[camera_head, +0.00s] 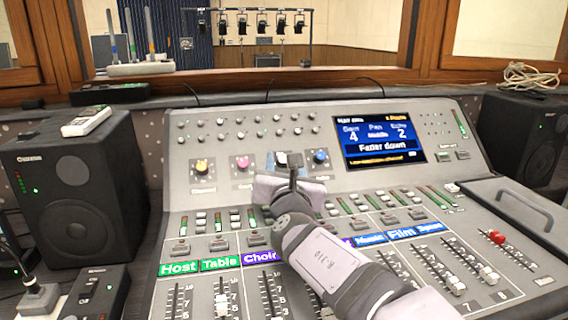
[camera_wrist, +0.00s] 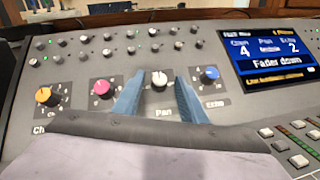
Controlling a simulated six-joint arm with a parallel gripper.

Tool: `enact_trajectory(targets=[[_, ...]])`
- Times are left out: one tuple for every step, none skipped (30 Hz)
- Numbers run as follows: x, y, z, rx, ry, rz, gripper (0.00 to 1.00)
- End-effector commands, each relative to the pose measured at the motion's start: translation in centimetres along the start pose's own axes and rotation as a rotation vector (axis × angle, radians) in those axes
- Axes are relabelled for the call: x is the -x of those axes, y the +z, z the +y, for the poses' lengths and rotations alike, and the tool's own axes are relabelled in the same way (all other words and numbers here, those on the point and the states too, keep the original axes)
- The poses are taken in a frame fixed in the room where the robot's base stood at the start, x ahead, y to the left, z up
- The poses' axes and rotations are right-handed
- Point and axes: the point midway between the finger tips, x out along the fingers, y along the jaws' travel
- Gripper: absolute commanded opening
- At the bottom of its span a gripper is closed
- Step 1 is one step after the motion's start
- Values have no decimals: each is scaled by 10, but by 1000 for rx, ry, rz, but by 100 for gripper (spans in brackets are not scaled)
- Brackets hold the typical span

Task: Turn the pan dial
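The pan dial (camera_wrist: 159,80) is a white knob above the label "Pan", between the pink and blue dials. In the wrist view my gripper (camera_wrist: 160,84) is open, with one blue finger on each side of the dial. Gaps show between the knob and both fingers, and I cannot tell how near the tips are to the panel. In the head view my gripper (camera_head: 288,160) hangs over the dial row and partly hides the pan dial. The screen (camera_head: 378,136) reads Gain 4, Pan Middle, Echo 2, "Fader down".
A yellow dial (camera_head: 202,167) and a pink dial (camera_head: 243,163) are to the left, and a blue Echo dial (camera_head: 320,157) is close on the right. Small knobs fill the panel above. Faders and a red-capped fader (camera_head: 496,237) are in front. Black speakers (camera_head: 75,190) flank the console.

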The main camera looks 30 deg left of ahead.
Motion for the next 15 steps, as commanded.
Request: enact_trajectory(targets=[[0, 0, 0, 0, 0, 0, 39], [0, 0, 0, 0, 0, 0, 39], [0, 0, 0, 0, 0, 0, 31], [0, 0, 0, 0, 0, 0, 24], [0, 0, 0, 0, 0, 0, 17], [0, 0, 0, 0, 0, 0, 8], [0, 0, 0, 0, 0, 0, 0], [0, 0, 0, 0, 0, 0, 0], [0, 0, 0, 0, 0, 0, 0], [0, 0, 0, 0, 0, 0, 0], [0, 0, 0, -1, 0, 0, 0], [0, 0, 0, -2, -1, 0, 0], [0, 0, 1, -3, -2, 0, 0], [0, 0, 1, -4, -3, 0, 0], [0, 1, 1, -8, -7, 0, 0]])
